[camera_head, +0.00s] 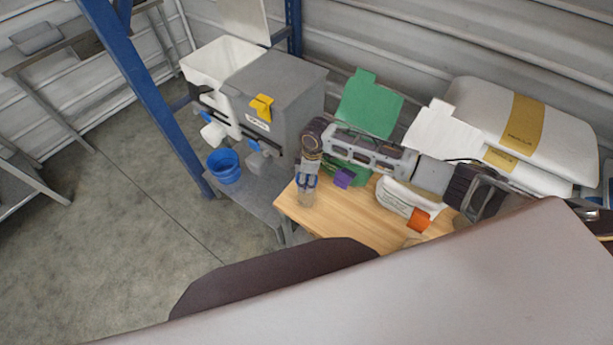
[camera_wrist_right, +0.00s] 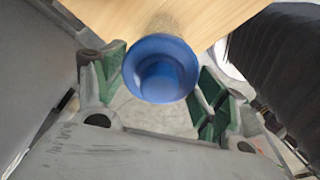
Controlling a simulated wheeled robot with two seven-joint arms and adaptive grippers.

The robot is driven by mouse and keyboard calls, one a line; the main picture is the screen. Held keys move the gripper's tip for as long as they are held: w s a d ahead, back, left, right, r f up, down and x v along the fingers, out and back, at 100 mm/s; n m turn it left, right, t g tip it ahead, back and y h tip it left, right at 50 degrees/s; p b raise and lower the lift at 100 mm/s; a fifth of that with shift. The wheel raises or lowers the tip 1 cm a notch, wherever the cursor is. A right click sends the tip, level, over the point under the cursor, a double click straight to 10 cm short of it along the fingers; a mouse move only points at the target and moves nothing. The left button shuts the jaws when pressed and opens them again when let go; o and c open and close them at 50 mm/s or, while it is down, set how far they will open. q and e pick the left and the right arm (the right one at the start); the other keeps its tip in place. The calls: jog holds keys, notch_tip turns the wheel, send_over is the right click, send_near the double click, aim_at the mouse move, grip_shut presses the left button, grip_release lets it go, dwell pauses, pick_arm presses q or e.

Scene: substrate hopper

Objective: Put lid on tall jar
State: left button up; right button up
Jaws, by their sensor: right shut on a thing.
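My right gripper (camera_head: 307,182) points down over the near left part of the wooden table. It is shut on a round blue lid (camera_wrist_right: 160,70), which sits between the green-padded fingers in the wrist view. In the wrist view a faint speckled patch above the lid may be part of the jar. I cannot tell whether the lid touches the jar's rim. My left gripper is not in view.
Grey hopper (camera_head: 285,90) and blue bucket (camera_head: 224,166) stand left. Large white sacks (camera_head: 560,120) lie at right.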

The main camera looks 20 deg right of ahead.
jog(key=shift+p, duration=0.5)
dwell(0.6)
jog(key=shift+f+p, duration=0.35)
jog(key=shift+f, duration=0.3)
dwell(1.5)
jog(key=o, duration=0.9)
jog(key=shift+c, duration=0.2)
jog(key=shift+r, duration=0.1)
jog(key=shift+s+d+r, duration=0.1)
jog(key=shift+d+r, duration=0.1)
jog(key=shift+r, duration=1.75)
jog(key=shift+s+d+r, duration=0.1)
jog(key=shift+d+r, duration=0.15)
jog(key=shift+r, duration=1.7)
jog(key=shift+s+d+r, duration=0.1)
jog(key=shift+d+r, duration=0.1)
jog(key=shift+r, duration=1.75)
